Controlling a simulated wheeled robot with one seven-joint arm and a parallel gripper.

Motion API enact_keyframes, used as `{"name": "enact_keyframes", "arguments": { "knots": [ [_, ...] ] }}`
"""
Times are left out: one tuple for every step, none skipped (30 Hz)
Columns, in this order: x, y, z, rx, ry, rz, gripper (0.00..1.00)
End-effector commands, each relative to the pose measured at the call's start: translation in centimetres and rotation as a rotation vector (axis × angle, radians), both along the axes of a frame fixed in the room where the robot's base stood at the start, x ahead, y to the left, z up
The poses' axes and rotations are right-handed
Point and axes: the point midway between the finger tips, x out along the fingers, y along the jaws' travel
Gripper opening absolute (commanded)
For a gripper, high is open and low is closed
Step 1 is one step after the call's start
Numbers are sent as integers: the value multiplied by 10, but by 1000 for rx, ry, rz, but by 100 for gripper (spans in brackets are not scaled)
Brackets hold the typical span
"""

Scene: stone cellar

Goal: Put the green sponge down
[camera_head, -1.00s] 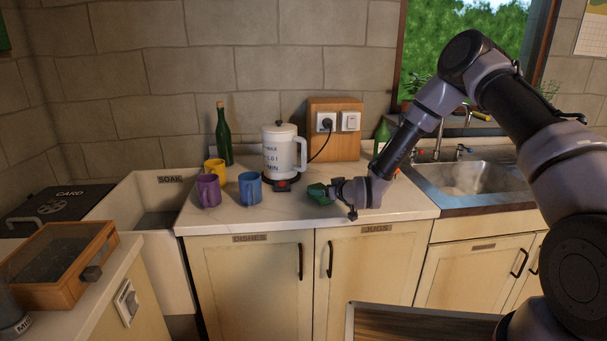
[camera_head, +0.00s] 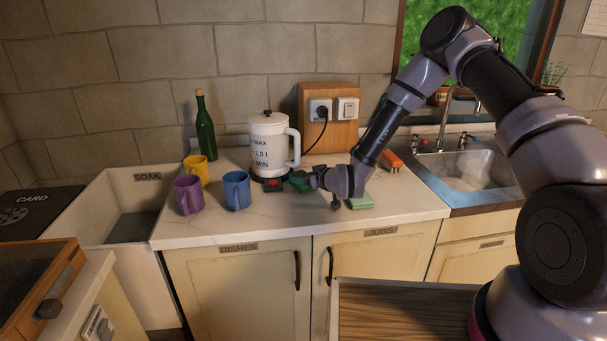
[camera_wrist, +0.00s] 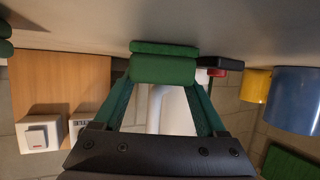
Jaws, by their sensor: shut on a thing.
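The green sponge (camera_head: 300,182) is at the tip of my gripper (camera_head: 308,180), low over the worktop beside the kettle base. In the wrist view the sponge (camera_wrist: 164,68) is a dark green block between the two green fingertips (camera_wrist: 165,75). My gripper is shut on it. The sponge is close to the pale worktop (camera_head: 270,221); I cannot tell whether it touches. My wrist hides part of it in the head view.
A white kettle (camera_head: 268,148) stands just left of and behind the sponge. Purple (camera_head: 188,195), yellow (camera_head: 197,170) and blue (camera_head: 236,190) mugs stand farther left. A light green block (camera_head: 360,201) and an orange brush (camera_head: 391,162) lie right, before the sink (camera_head: 463,172). The front strip is clear.

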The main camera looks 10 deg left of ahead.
Motion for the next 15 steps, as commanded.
{"name": "enact_keyframes", "arguments": {
  "knots": [
    [-1,1,0,1,0,2,22],
    [-1,1,1,0,-1,2,22],
    [-1,1,1,0,-1,2,22],
    [-1,2,0,0,-1,2,22],
    [-1,1,0,0,-1,2,22],
    [-1,1,0,0,-1,2,22],
    [-1,1,-1,0,-1,2,22],
    [-1,2,-1,0,-1,2,22],
    [-1,2,-3,0,-1,2,22],
    [0,2,-2,1,-2,2,85],
    [0,2,-2,1,-2,2,97],
    [0,2,-2,1,-2,2,100],
    [0,2,-2,1,-2,2,100],
    [0,2,-2,1,-2,2,100],
    [0,2,-2,0,-1,2,100]
  ]
}}
